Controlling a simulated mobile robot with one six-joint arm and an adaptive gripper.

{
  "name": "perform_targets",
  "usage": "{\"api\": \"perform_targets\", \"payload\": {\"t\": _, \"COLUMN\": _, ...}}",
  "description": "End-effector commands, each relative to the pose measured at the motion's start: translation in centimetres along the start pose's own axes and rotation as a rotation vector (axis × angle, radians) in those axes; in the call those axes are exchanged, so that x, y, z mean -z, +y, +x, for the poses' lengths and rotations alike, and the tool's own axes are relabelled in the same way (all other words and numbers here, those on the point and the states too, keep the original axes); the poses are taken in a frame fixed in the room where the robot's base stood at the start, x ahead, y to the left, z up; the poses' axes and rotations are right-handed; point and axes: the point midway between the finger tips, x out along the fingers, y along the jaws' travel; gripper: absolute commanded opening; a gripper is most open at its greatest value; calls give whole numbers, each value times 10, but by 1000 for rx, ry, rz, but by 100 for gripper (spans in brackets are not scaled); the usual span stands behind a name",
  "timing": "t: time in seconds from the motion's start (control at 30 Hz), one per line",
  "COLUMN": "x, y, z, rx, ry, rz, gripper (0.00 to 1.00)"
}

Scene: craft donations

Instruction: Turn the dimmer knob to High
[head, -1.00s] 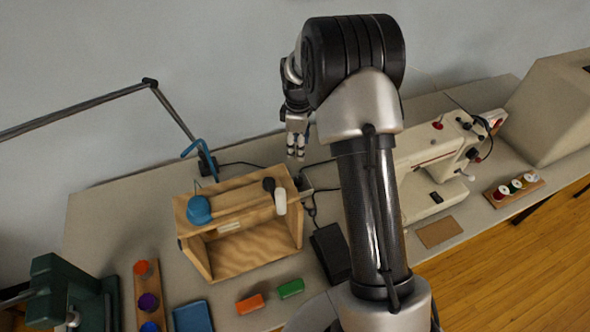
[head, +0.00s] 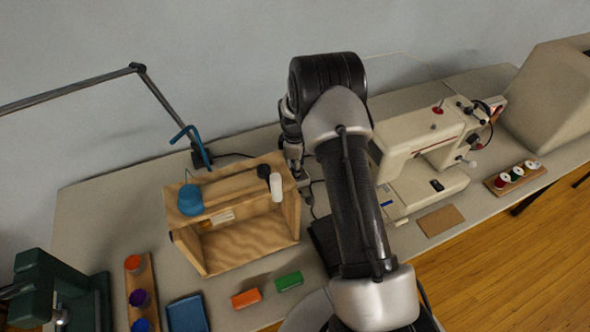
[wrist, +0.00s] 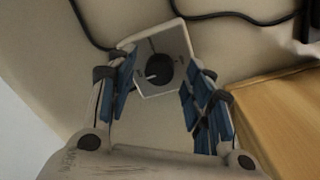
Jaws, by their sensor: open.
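The dimmer knob (wrist: 159,69) shows in the wrist view as a dark round knob on a pale square plate (wrist: 178,40). A light pointer mark on it points toward the left of the picture. My gripper (wrist: 158,88) is open, with its blue-padded fingers on either side of the knob in the picture; I cannot tell whether they touch it. In the head view my gripper (head: 304,187) is low beside the right end of the wooden box (head: 241,245). The knob cannot be made out in the head view, where my arm and gripper cover that area.
The wooden box (wrist: 285,110) stands close to the right finger. Dark cables (wrist: 235,16) run nearby. A sewing machine (head: 415,160) stands right of my arm. An orange block (head: 246,298) and a green block (head: 289,281) lie in front of the box.

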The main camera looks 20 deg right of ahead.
Motion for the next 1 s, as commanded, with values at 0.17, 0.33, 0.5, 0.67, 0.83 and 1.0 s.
{"api": "perform_targets", "payload": {"t": 0.17, "x": 0, "y": 0, "z": 8, "rx": 0, "ry": 0, "rz": 0, "gripper": 47}}
{"api": "perform_targets", "payload": {"t": 0.33, "x": 0, "y": 0, "z": 8, "rx": 0, "ry": 0, "rz": 0, "gripper": 47}}
{"api": "perform_targets", "payload": {"t": 0.5, "x": 0, "y": 0, "z": 8, "rx": 0, "ry": 0, "rz": 0, "gripper": 40}}
{"api": "perform_targets", "payload": {"t": 0.67, "x": 0, "y": 0, "z": 8, "rx": 0, "ry": 0, "rz": 0, "gripper": 29}}
{"api": "perform_targets", "payload": {"t": 0.83, "x": 0, "y": 0, "z": 8, "rx": 0, "ry": 0, "rz": 0, "gripper": 18}}
{"api": "perform_targets", "payload": {"t": 1.0, "x": 0, "y": 0, "z": 8, "rx": 0, "ry": 0, "rz": 0, "gripper": 7}}
